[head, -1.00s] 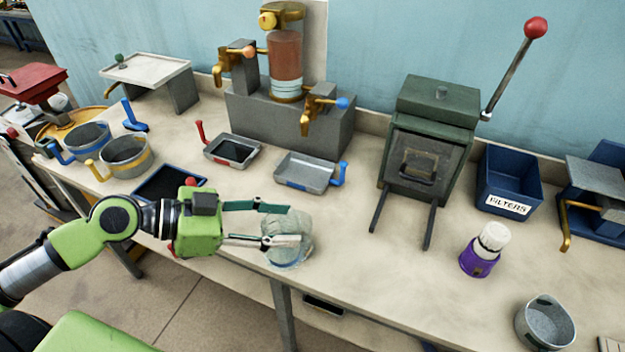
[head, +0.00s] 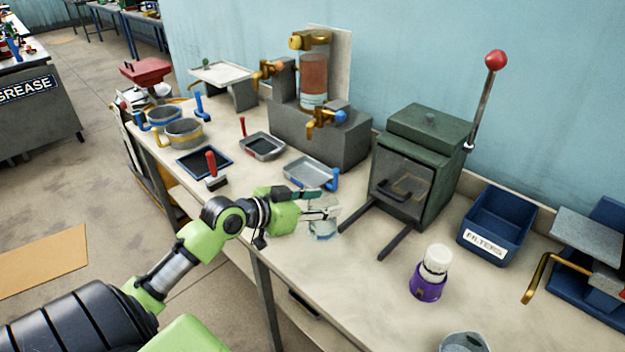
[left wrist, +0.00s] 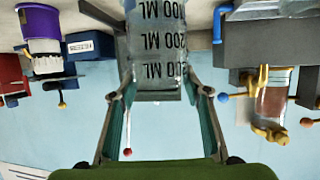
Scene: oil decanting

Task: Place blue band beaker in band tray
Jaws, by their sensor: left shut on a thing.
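My left gripper (head: 322,205) is shut on a clear glass beaker (head: 323,229) near the front edge of the bench. The beaker has a faint bluish tint low down; whether it rests on the bench or hangs just above it I cannot tell. In the left wrist view the beaker (left wrist: 157,45) is between the fingers, its black ML marks upside down. A grey metal tray with a blue handle (head: 306,170) lies just behind the beaker. A dark tray with a blue rim (head: 204,162) lies farther left. Which one is the band tray I cannot tell. My right gripper is out of view.
A grey tray with a red handle (head: 262,146) lies before the dispenser (head: 325,130). A green press (head: 418,165) with two forward rails stands right of the beaker. A purple-based bottle (head: 430,275) and a blue FILTERS bin (head: 498,225) are farther right. Two pots (head: 184,133) stand left.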

